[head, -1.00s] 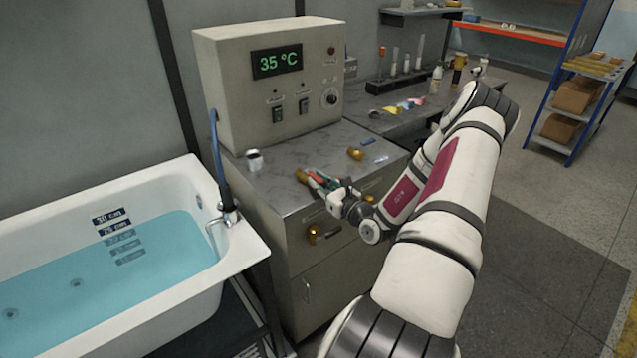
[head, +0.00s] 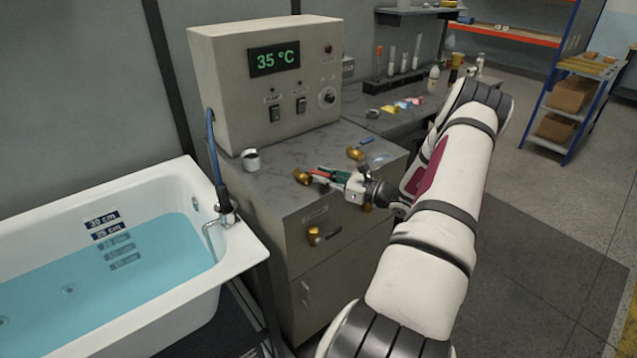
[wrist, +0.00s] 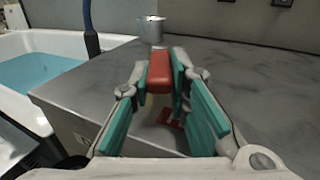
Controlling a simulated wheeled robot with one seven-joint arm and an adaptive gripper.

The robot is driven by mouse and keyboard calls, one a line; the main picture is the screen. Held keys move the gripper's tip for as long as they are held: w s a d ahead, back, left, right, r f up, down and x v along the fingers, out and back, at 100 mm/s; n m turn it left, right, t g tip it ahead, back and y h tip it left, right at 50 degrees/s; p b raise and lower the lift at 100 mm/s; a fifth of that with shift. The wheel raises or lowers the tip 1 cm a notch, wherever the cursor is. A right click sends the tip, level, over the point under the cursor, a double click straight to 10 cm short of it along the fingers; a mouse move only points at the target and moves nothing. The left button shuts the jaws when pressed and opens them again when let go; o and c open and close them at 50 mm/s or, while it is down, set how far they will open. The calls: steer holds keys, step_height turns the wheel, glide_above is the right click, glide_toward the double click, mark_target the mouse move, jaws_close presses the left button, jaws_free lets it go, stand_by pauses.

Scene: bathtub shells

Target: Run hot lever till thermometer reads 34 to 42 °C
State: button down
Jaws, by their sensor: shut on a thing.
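The thermometer display (head: 275,60) on the beige control box reads 35 °C in green digits. My gripper (head: 326,176) is at the front edge of the cabinet top, its green-padded fingers closed around a red lever handle. In the wrist view the red handle (wrist: 160,72) sits between the tips of my gripper (wrist: 161,75). A brass fitting (head: 302,176) stands just left of the fingertips in the head view. The bathtub (head: 247,248) at the left holds blue water (head: 110,262), with a blue hose and spout over its right end. The lever's lower part is hidden by the fingers.
A small metal cup (head: 251,160) stands on the cabinet top behind my gripper. Another brass fitting (head: 356,153) lies farther right. A brass knob (head: 313,235) is on the cabinet front. A bench with tubes and bottles is behind my arm. Open floor lies to the right.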

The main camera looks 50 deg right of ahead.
steer(key=shift+w+d+f+n+g+y+b, duration=0.15)
steer(key=shift+d+n+g+y+b, duration=0.1)
steer(key=shift+d+n+y+b, duration=0.4)
steer(key=shift+w+d+r+n+g+y+b, duration=0.1)
steer(key=shift+n+g+y+b, duration=0.25)
steer(key=shift+y, duration=0.6)
steer(key=shift+d+n+y+b, duration=0.15)
steer(key=shift+n+y+b, duration=0.15)
steer(key=c, duration=1.5)
jaws_free()
steer(key=v, duration=1.2)
steer(key=shift+w+d, duration=0.1)
steer(key=shift+d, duration=0.05)
